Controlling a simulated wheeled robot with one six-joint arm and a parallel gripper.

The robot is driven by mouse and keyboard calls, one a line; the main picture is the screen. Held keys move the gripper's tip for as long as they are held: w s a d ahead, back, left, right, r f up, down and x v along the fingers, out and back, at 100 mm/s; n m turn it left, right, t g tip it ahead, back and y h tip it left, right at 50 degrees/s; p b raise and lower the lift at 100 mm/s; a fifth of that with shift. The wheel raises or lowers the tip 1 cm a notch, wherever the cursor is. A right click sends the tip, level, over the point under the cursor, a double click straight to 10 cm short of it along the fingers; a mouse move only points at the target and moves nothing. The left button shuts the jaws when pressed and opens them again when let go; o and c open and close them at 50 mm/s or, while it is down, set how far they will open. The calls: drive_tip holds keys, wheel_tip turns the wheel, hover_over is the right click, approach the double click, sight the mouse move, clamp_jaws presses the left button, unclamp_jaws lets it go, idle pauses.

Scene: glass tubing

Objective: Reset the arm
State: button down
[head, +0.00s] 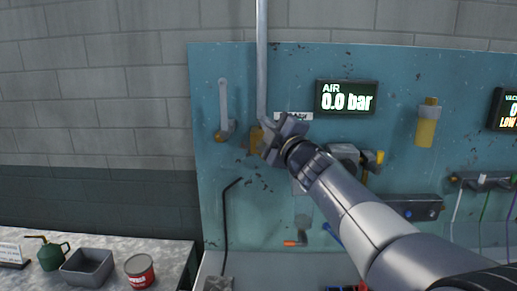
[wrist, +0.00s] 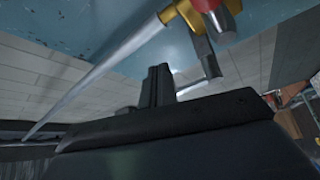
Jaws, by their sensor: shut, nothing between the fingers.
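My arm reaches up from the lower right of the head view toward the teal panel (head: 350,80). My gripper (head: 268,150) is at the panel's left part, beside a brass fitting (head: 256,137) at the foot of a vertical grey pipe (head: 262,60). Whether it touches the fitting cannot be told. In the wrist view my gripper's dark fingers (wrist: 158,85) are together with nothing between them. The pipe (wrist: 95,80) and the brass fitting with a red part (wrist: 207,5) show above them.
A grey lever (head: 224,105) is left of the pipe. An air display (head: 346,97) reads 0.0 bar. A yellow cylinder (head: 427,125) and a hose rack (head: 485,182) are farther right. A side table (head: 120,252) holds a green oil can (head: 52,254), a grey tray (head: 87,280) and a red tin (head: 139,270).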

drive_tip(key=shift+a+r+n+g+p, duration=0.1)
drive_tip(key=shift+a+n+g+p, duration=0.55)
drive_tip(key=shift+n+p, duration=0.55)
drive_tip(key=shift+a+r+n+g+p, duration=0.1)
drive_tip(key=shift+a+n+g+p, duration=0.6)
drive_tip(key=shift+p, duration=0.75)
drive_tip(key=shift+d+f, duration=0.1)
drive_tip(key=shift+f, duration=0.05)
drive_tip(key=shift+t, duration=0.25)
